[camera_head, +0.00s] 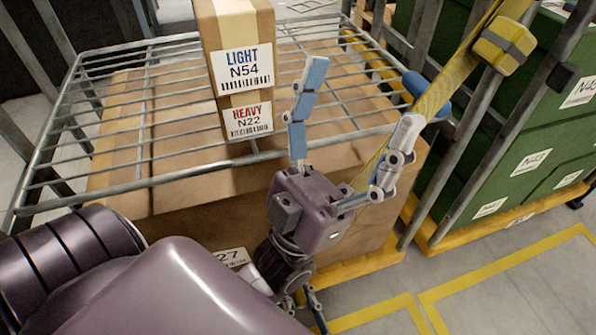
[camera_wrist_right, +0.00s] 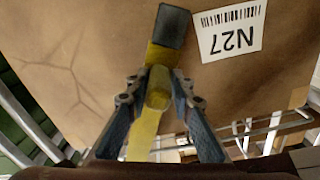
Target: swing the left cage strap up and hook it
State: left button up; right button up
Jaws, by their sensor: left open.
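A yellow strap (camera_head: 455,75) slants from the cage post at upper right down across the cage's front corner. A yellow block with a grey band (camera_head: 505,45) sits near its upper end. My left gripper (camera_head: 362,92) is open; its fingers are spread, and the strap passes behind its right-hand finger. I cannot tell if they touch. In the right wrist view, my right gripper (camera_wrist_right: 160,84) has its fingers drawn in on both sides of a yellow strap piece (camera_wrist_right: 139,140) with a dark grey end (camera_wrist_right: 172,25). The hook point cannot be made out.
A wire shelf (camera_head: 70,155) lies over a large carton (camera_head: 165,205); it also shows in the right wrist view, labelled N27 (camera_wrist_right: 229,40). Green crates (camera_head: 520,150) stand at right. The yellow-marked floor (camera_head: 495,270) is clear.

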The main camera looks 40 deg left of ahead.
jog(key=o, duration=0.3)
jog(key=shift+d, duration=0.1)
